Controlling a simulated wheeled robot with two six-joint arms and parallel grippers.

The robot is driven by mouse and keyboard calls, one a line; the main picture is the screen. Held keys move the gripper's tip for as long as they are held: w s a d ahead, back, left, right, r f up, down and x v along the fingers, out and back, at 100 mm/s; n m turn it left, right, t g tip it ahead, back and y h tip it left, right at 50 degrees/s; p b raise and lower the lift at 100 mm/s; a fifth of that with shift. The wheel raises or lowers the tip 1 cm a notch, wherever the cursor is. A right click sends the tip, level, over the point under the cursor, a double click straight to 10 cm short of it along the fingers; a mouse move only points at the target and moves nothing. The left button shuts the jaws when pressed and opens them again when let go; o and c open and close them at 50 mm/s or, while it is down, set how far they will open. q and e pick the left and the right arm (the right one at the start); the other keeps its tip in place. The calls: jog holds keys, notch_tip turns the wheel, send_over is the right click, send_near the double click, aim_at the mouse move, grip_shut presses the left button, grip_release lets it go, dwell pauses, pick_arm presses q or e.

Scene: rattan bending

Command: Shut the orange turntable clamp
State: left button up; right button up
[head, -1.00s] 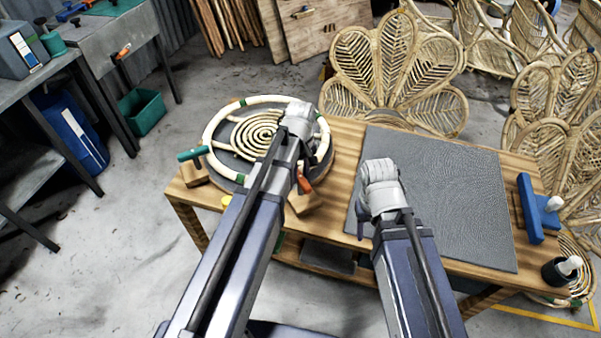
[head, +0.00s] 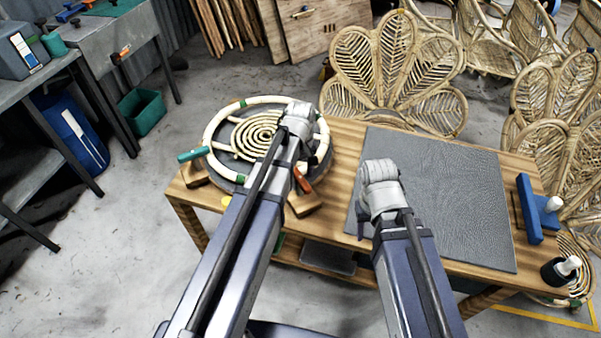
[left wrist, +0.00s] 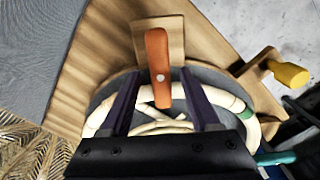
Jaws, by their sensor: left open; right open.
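The orange clamp handle (head: 302,180) is on a wooden block (head: 304,203) at the near right edge of the round turntable (head: 225,161). In the left wrist view the handle (left wrist: 157,66) reaches from its block toward the pale rattan ring (left wrist: 236,103). My left gripper (left wrist: 160,76) is open, with its dark fingers on either side of the handle in the picture; no contact shows. In the head view my left arm hides part of the turntable and most of that gripper. My right gripper (head: 363,228) is open and empty above the grey mat (head: 455,200).
A teal clamp (head: 193,154) is at the turntable's left edge. A yellow-handled part (left wrist: 288,73) shows in the left wrist view. A blue tool (head: 529,208) and a dark pot with a white top (head: 560,270) are at the table's right end. The grey mat is clear.

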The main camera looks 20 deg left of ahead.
pick_arm(q)
notch_tip(320, 180, up, 8)
jog(key=p, duration=0.7)
jog(key=shift+f, duration=0.25)
jog(key=shift+s+d, duration=0.15)
jog(key=shift+s, duration=0.05)
jog(key=s+d+m+y, duration=0.1)
jog(key=s+d+m, duration=0.9)
jog(key=s+m, duration=0.2)
jog(key=shift+s, duration=1.1)
